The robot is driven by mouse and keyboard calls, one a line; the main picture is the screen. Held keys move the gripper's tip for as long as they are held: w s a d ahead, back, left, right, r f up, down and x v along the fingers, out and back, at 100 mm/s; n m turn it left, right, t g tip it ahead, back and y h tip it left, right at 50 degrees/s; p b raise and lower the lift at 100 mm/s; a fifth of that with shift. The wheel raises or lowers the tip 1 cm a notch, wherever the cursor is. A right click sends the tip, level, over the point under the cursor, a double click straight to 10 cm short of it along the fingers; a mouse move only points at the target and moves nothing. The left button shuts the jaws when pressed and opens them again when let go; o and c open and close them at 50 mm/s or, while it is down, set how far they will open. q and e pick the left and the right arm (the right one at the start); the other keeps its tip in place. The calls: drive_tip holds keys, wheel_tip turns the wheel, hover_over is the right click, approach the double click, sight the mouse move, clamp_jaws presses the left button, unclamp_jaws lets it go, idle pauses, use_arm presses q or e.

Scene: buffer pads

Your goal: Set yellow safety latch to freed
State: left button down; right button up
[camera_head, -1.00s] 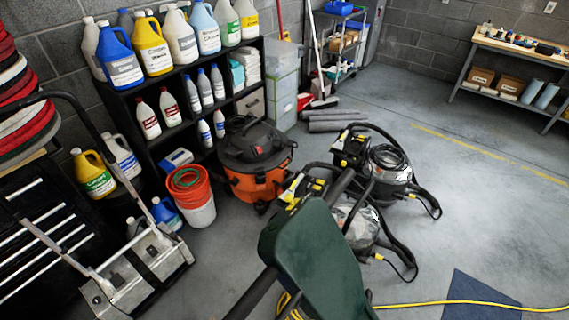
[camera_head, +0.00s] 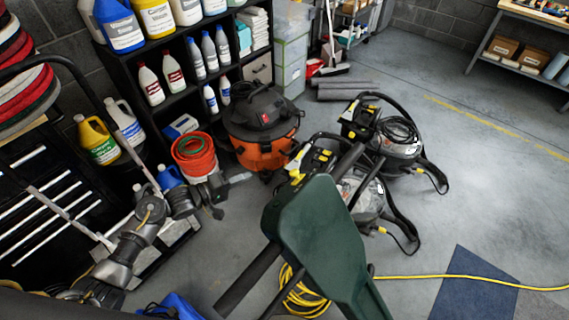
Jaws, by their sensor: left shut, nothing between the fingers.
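A dark green machine housing (camera_head: 322,245) on a black shaft stands tilted in the front middle. Small yellow parts (camera_head: 296,175) show on the black machine part just behind it. I cannot tell whether one of them is the yellow safety latch, or what setting it has. My left gripper (camera_head: 217,207) is shut and empty, in front of the bucket and left of the green housing, clear of the yellow parts. My right gripper is not in view.
An orange and black vacuum (camera_head: 265,125) and a red-orange bucket (camera_head: 194,155) stand by the black shelf of bottles. A grey vacuum (camera_head: 400,140) stands behind the green housing. A yellow cord (camera_head: 440,277) crosses the floor. Open floor lies at right.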

sight(296, 175)
use_arm(q)
drive_tip(key=s+d+r+m+g+h, duration=0.1)
drive_tip(key=s+d+r+g+h, duration=0.15)
drive_tip(key=r, duration=0.65)
drive_tip(key=s+d+r+m+g+h, duration=0.1)
drive_tip(key=s+d+r+g+h, duration=0.2)
drive_tip(key=r, duration=0.5)
drive_tip(key=s+d+y+p, duration=0.1)
drive_tip(key=d+p, duration=0.3)
drive_tip(key=d, duration=0.4)
drive_tip(key=shift+s+r, duration=0.15)
drive_tip(key=shift+s, duration=0.2)
drive_tip(key=shift+d+g, duration=0.1)
drive_tip(key=shift+g, duration=0.15)
